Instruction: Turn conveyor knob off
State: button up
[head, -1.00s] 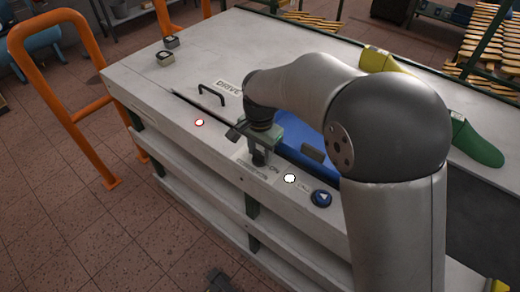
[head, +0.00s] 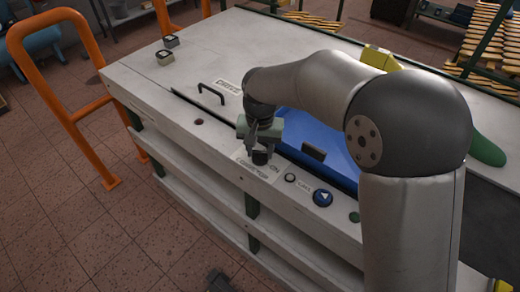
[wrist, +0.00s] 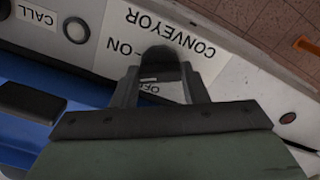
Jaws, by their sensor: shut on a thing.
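The dark conveyor knob (head: 260,158) stands on the pale panel at the table's front edge, beside the CONVEYOR label (head: 252,168). My gripper (head: 261,148) is over it, pointing down, with its fingers closed on the knob's sides. In the wrist view the knob (wrist: 160,56) shows between the two fingers of my gripper (wrist: 160,82). The ON marking lies to its left, and a partly covered OFF marking lies beneath it in the picture. A pale mark shows on the knob near OFF, but its exact angle is hard to tell.
A dark round lamp (head: 199,121) is left of the knob. A small round CALL lamp (head: 290,178) and a blue arrow button (head: 323,198) are to its right. A black handle (head: 211,94) and a blue tray (head: 330,140) lie behind. An orange rail (head: 60,90) stands left.

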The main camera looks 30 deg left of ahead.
aim_at(260, 152)
jog(key=n, duration=0.6)
jog(key=shift+n, duration=0.3)
jog(key=n, duration=0.5)
jog(key=shift+r, duration=0.1)
jog(key=shift+n, duration=0.4)
jog(key=o, duration=1)
notch_tip(260, 152, up, 17)
jog(key=shift+r, duration=0.2)
